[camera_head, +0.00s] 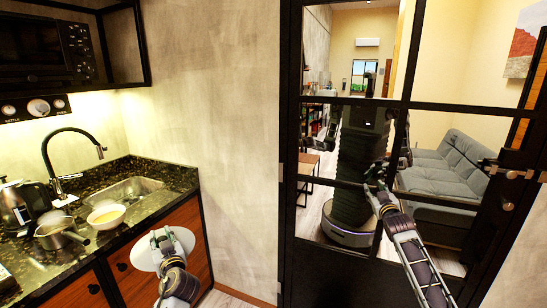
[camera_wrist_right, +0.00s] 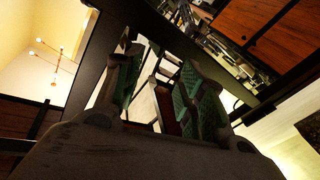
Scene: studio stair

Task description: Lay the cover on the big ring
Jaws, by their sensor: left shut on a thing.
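The cover (camera_head: 147,254) is a pale, round, flat disc low in the head view, in front of the wooden cabinet doors. My left gripper (camera_head: 169,247) is shut on it and holds it in the air, clear of the counter. The gripper and wrist hide part of the disc. My right gripper (camera_head: 377,178) is raised in front of the dark-framed glass door, away from the cover. In the right wrist view its green-padded fingers (camera_wrist_right: 160,92) stand apart with nothing seen between them. I cannot make out the big ring in either view.
The dark stone counter (camera_head: 137,212) at left bears a kettle (camera_head: 18,204), a small pot (camera_head: 55,238) and a pale bowl (camera_head: 106,216) near the front edge. A sink (camera_head: 125,190) and black tap (camera_head: 73,140) are behind. The framed glass door (camera_head: 290,190) stands right.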

